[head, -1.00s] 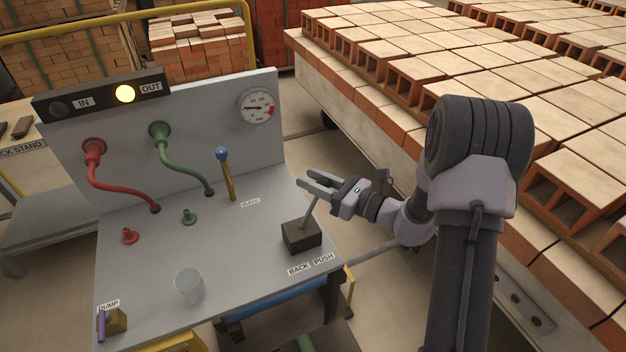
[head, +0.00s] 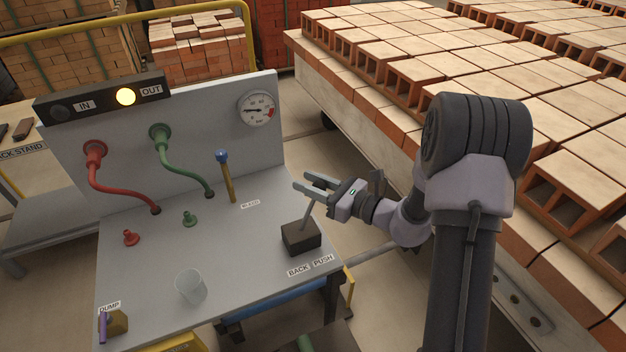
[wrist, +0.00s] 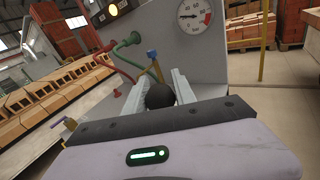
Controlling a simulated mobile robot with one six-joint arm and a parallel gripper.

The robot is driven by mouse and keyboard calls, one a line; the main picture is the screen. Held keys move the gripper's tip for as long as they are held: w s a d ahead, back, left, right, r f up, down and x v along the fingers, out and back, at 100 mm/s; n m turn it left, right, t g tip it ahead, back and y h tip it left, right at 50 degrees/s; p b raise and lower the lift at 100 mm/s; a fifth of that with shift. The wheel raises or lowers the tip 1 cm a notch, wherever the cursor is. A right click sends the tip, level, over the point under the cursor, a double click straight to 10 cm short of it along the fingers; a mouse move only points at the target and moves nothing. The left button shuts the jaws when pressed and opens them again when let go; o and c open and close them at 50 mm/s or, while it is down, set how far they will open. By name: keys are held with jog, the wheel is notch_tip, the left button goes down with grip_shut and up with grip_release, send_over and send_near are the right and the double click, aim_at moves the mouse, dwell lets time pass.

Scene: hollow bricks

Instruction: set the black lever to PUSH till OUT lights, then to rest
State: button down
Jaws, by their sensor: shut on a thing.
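The black lever's box (head: 301,238) stands at the right front of the grey bench, by the BACK and PUSH labels (head: 310,265). Its grey rod (head: 308,214) leans to the right, toward the PUSH side. My gripper (head: 312,184) is shut on the lever's top; the black knob (wrist: 160,95) shows between the fingers in the wrist view. The OUT lamp (head: 125,97) is lit yellow. The IN lamp (head: 60,111) is dark.
A gauge (head: 257,108) is on the back panel. A red hose (head: 110,188), a green hose (head: 180,165) and a blue-topped bleed lever (head: 226,178) stand left of my gripper. A clear cup (head: 191,287) and a purple-handled dump valve (head: 112,322) are near the front. Brick stacks (head: 470,60) fill the right.

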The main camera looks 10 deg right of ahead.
jog(key=a+n, duration=0.1)
jog(key=a+n+g+h+p, duration=0.1)
jog(key=a, duration=0.1)
jog(key=s+a+n, duration=0.1)
jog(key=a, duration=0.1)
jog(key=shift+r+h, duration=0.2)
jog(key=shift+h, duration=0.1)
jog(key=c, duration=1)
grip_release()
jog(key=shift+c, duration=0.2)
jog(key=shift+d+p, duration=0.1)
jog(key=shift+p, duration=0.2)
jog(key=p+v, duration=0.3)
jog(key=v, duration=1.4)
jog(key=shift+r+p, duration=0.3)
jog(key=shift+s, duration=0.1)
